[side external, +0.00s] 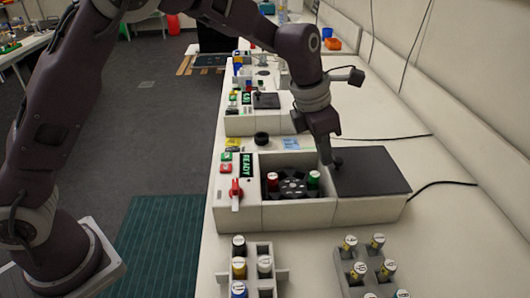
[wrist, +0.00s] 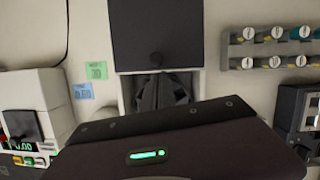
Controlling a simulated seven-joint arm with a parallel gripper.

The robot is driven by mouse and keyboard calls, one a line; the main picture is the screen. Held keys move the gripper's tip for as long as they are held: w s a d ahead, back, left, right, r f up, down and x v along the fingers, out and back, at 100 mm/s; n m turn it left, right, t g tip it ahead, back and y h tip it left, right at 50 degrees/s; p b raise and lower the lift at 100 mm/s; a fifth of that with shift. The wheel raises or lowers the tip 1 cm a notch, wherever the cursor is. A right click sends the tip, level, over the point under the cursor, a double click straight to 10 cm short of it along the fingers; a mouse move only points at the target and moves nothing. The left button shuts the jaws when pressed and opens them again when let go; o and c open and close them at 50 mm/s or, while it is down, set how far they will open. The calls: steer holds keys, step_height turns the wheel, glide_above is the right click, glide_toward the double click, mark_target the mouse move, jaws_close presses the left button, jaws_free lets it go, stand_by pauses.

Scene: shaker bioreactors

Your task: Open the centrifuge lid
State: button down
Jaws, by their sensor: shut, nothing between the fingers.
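The centrifuge (side external: 290,215) is a white box with a green READY display and a red knob switch (side external: 235,190) at its left. Its dark flat lid (side external: 375,172) lies to the right of the well, so the well is open. The rotor (side external: 291,186) and tubes with red and green parts show inside. The lid also shows in the wrist view (wrist: 155,25), with a small dark knob (wrist: 156,59) near its edge. My gripper (side external: 328,160) is shut and empty at the knob, on its well side. Whether it touches the knob I cannot tell.
Tube racks stand in front, one at left (side external: 260,282) and one at right (side external: 350,275). A second device (side external: 265,120) stands behind the centrifuge. A black round item (side external: 262,138) and a blue note (side external: 291,145) lie between them. The counter right of the lid is clear apart from cables.

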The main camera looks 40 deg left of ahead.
steer(key=s+a+r+m, duration=0.2)
steer(key=s+a+r, duration=0.25)
steer(key=r, duration=0.25)
steer(key=s+a+r+m, duration=0.2)
steer(key=s+a+r, duration=0.1)
steer(key=s+r, duration=0.25)
steer(key=s+a+f+m+t+y, duration=0.1)
steer(key=s+a+m, duration=0.3)
steer(key=s+m, duration=0.7)
steer(key=s+a+f+m+t+y, duration=0.1)
steer(key=s+a+m, duration=0.3)
steer(key=s+m, duration=0.7)
steer(key=m, duration=0.2)
steer(key=shift+s+a+m+t, duration=0.25)
steer(key=shift+a+m+t, duration=0.05)
steer(key=shift+m+t, duration=0.1)
